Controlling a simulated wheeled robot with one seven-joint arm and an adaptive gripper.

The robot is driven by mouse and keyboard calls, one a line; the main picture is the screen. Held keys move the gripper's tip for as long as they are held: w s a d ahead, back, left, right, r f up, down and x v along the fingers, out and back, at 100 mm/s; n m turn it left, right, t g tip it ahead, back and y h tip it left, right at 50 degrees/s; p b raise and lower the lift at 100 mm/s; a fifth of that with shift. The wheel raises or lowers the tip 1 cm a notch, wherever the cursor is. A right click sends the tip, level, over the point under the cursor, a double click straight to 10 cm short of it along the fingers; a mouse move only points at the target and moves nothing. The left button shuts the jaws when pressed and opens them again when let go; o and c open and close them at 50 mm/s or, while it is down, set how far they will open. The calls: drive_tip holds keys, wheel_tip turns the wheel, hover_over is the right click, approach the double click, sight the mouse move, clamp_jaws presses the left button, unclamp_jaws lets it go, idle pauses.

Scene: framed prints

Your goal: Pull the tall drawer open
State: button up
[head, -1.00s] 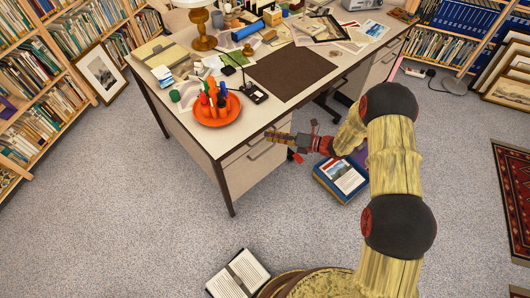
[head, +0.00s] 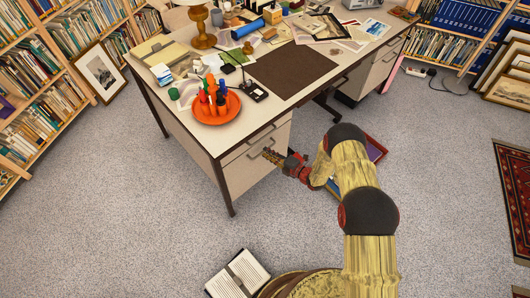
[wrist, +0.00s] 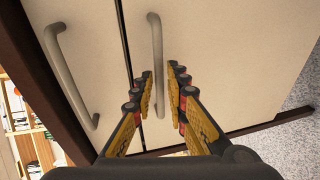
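The tall drawer is the lower cream front (head: 258,178) of the desk's near pedestal; it looks shut. In the wrist view, its front (wrist: 230,60) is the wide panel right of the dark gap. Its bar handle (wrist: 154,40) lies near that gap. My gripper (wrist: 160,78) is open, with one finger on each side of this handle; I cannot tell whether they touch it. In the head view, my gripper (head: 269,155) is at the drawer front and partly hides the handle.
The shallower upper drawer has its own handle (wrist: 70,75). A tray (head: 375,149) on the floor is partly hidden behind my arm. An open book (head: 238,275) lies near my base.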

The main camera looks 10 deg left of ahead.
drive_tip(key=shift+x, duration=1.25)
drive_tip(key=shift+c, duration=0.9)
clamp_jaws()
